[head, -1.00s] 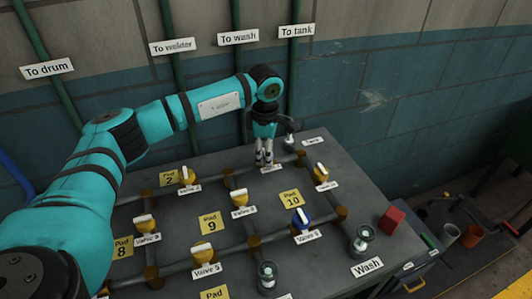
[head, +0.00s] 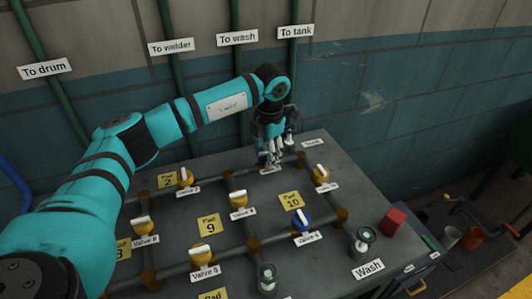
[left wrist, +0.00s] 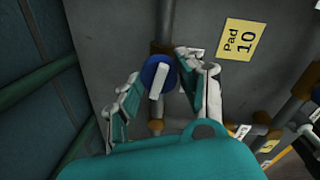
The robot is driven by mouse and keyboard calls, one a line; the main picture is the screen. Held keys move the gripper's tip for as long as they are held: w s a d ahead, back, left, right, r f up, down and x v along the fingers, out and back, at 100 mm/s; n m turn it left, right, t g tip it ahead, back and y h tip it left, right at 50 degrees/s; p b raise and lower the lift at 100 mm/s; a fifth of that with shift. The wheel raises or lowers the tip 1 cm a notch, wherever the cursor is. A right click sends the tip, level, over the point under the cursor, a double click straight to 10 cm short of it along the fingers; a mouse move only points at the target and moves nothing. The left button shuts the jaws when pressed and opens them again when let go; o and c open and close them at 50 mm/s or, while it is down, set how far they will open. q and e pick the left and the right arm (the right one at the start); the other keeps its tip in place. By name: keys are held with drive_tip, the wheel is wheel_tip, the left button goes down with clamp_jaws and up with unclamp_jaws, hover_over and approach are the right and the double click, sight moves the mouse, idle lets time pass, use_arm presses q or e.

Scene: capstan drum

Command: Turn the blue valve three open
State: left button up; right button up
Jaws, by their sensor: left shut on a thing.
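In the left wrist view a blue round valve (left wrist: 153,72) with a white handle bar (left wrist: 158,81) sits on a pipe, between the two fingers of my left gripper. The left gripper (head: 269,160) points down at the back of the table in the head view, shut on this valve. There the gripper hides the valve, and its label is partly covered and unreadable. Another blue valve (head: 302,219) with a white handle stands nearer the front, beside the Pad 10 plate (head: 291,201). My right gripper is in neither view.
Several yellow valves, one by Pad 9 (head: 238,200), stand on the pipe grid of the grey table (head: 335,180). A red cube (head: 392,221), a glass jar (head: 363,240) and a Wash label (head: 367,269) are at the right. The wall with upright pipes is close behind.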

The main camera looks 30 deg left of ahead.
use_arm(q)
drive_tip(key=shift+w+r+n, duration=0.1)
drive_tip(key=shift+n, duration=1.1)
drive_tip(key=o, duration=1.1)
drive_tip(key=shift+o, duration=0.2)
wheel_tip(320, 180, up, 12)
drive_tip(key=shift+d, duration=0.45)
